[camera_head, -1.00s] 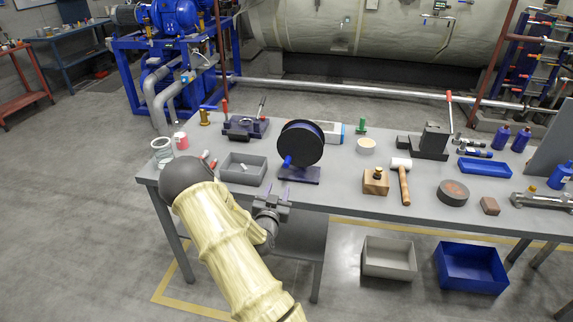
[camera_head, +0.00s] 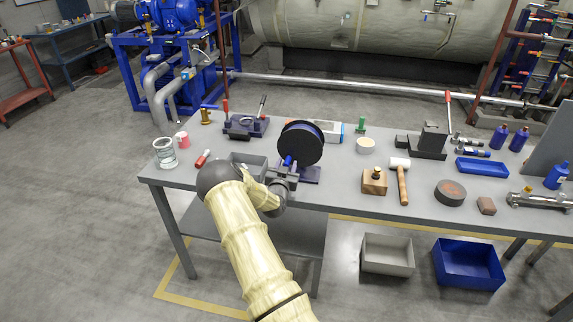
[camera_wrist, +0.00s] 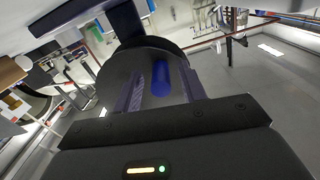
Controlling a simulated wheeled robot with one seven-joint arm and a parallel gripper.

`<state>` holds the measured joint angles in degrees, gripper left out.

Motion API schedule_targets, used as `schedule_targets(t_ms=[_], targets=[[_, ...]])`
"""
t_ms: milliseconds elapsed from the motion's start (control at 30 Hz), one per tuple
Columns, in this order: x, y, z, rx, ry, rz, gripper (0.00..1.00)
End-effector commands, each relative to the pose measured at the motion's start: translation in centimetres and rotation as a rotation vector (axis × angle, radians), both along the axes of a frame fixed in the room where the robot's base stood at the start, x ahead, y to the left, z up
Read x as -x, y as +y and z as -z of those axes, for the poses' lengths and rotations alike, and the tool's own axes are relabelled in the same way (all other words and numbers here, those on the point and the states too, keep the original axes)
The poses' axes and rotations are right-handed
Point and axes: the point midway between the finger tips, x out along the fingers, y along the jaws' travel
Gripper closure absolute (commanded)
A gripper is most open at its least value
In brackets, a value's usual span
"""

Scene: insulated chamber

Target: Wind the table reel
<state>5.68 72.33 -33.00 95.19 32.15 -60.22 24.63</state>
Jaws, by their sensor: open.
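The table reel (camera_head: 301,143) stands on the grey workbench (camera_head: 330,192), with a black round flange facing front and a dark purple base (camera_head: 310,174). Its blue crank handle (camera_head: 287,160) sticks out low on the left of the flange. My gripper (camera_head: 285,168) is open right at the handle, in front of the reel. In the wrist view the black flange (camera_wrist: 130,68) fills the middle, and the blue handle (camera_wrist: 165,80) lies between my two open fingers (camera_wrist: 163,92). I cannot tell whether either finger touches it.
A grey bin (camera_head: 240,160) sits partly behind my arm, left of the reel. A wooden block (camera_head: 374,182) and a mallet (camera_head: 401,180) lie to the right. A vise-like fixture (camera_head: 245,126) stands behind. A glass jar (camera_head: 165,152) is near the left edge.

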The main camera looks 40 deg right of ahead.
Motion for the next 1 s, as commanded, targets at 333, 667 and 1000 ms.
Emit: schedule_targets(t_ms=[333,667,1000], targets=[[-0.16,-0.16,-0.01,0.000,0.000,0.000,0.65],[-0.16,-0.16,-0.01,-0.001,-0.001,0.000,1.00],[-0.33,-0.03,-0.10,-0.031,-0.039,0.000,1.00]])
